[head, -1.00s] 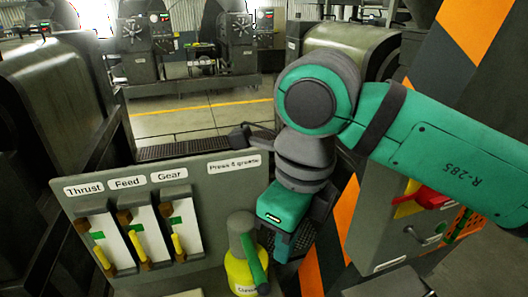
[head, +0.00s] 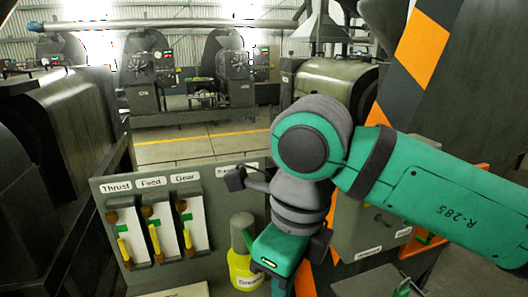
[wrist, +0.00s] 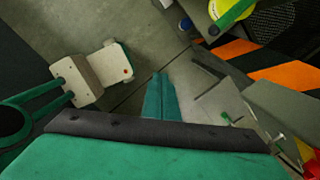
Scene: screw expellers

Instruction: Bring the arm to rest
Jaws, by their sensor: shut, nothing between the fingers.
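My arm, green with dark grey joints, reaches in from the right of the head view and bends down at its rounded elbow. My gripper (wrist: 159,90) points down in the wrist view, its two green fingers together with nothing between them. In the head view the green gripper body hangs just right of a yellow and grey container (head: 243,262), in front of the panel. The fingertips are cut off or hidden there. In the wrist view the yellow container (wrist: 228,12) is at the top, apart from the fingers.
A grey panel (head: 215,200) with three yellow-handled levers, labelled Thrust, Feed and Gear, stands left of my gripper. An orange-and-black striped post (head: 424,45) and a grey box (head: 362,225) are on the right. Large machines flank the panel. Open floor (head: 185,152) lies behind it.

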